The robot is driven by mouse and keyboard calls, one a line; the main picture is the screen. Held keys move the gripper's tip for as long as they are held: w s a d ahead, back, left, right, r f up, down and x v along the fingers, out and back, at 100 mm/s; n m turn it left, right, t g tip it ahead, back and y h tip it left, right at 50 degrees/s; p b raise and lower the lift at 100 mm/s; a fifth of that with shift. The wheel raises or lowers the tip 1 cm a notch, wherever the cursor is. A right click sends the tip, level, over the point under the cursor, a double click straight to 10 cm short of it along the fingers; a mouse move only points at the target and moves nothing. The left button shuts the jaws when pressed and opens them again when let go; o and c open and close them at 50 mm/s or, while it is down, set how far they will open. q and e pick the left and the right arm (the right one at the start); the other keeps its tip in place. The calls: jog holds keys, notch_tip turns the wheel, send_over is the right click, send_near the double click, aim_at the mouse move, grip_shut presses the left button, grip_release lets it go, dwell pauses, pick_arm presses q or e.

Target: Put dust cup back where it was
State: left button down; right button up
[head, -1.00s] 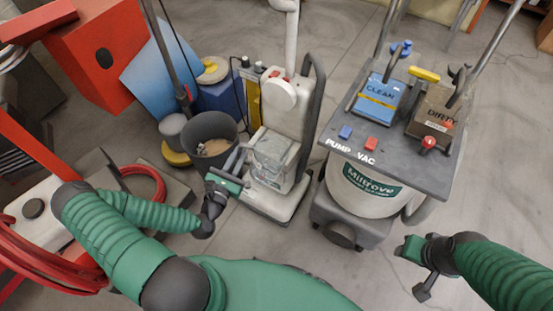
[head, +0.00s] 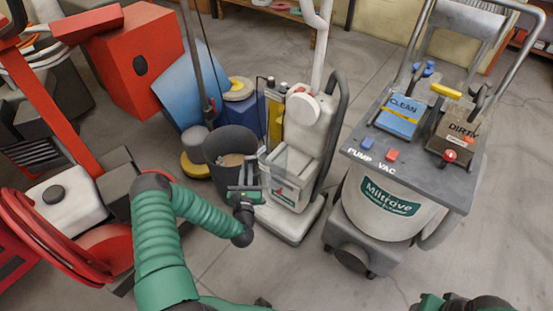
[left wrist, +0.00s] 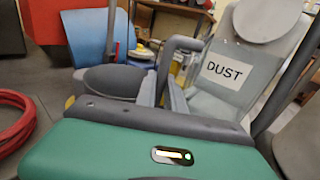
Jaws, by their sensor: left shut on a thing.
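The clear dust cup (head: 275,163) is between the grey bin and the upright vacuum (head: 306,140), over the vacuum's left front side. My left gripper (head: 245,192) is shut on the cup's handle. The handle (left wrist: 183,44) rises beyond my gripper in the left wrist view. A "DUST" label (left wrist: 228,72) shows there on a pale surface; I cannot tell whether that is the cup or the vacuum. Whether the cup touches the vacuum is unclear. Only part of my right gripper (head: 430,302) shows at the bottom edge, its jaws not clear.
The grey bin (head: 229,146) with brown matter inside stands close left of the cup. The Miltrove machine (head: 392,205) stands to the right. A red hose reel (head: 105,248) is at left. Floor in front of the vacuum is clear.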

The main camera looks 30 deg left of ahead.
aim_at(267, 156)
pick_arm(q)
jog(key=w+b, duration=0.1)
jog(key=w, duration=0.2)
jog(key=w+d+b, duration=0.1)
jog(key=w, duration=0.2)
jog(key=w+d+b, duration=0.1)
jog(key=w, duration=0.2)
jog(key=shift+w+d+r, duration=0.15)
jog(key=shift+w+r, duration=0.05)
jog(key=shift+r, duration=0.1)
jog(key=w, duration=0.1)
jog(key=w+b, duration=0.1)
jog(key=w, duration=0.1)
jog(key=shift+a+f+b, duration=0.25)
jog(key=shift+f+b, duration=0.05)
jog(key=shift+f, duration=0.1)
jog(key=shift+a+f, duration=0.15)
jog(key=shift+s, duration=0.1)
jog(key=shift+r, duration=0.2)
jog(key=c, duration=1.5)
grip_release()
jog(key=shift+d, duration=0.25)
jog(key=shift+o, duration=0.3)
pick_arm(e)
jog(key=f, duration=0.5)
jog(key=shift+d+f, duration=0.3)
jog(key=shift+d, duration=0.05)
pick_arm(q)
jog(key=shift+a, duration=0.1)
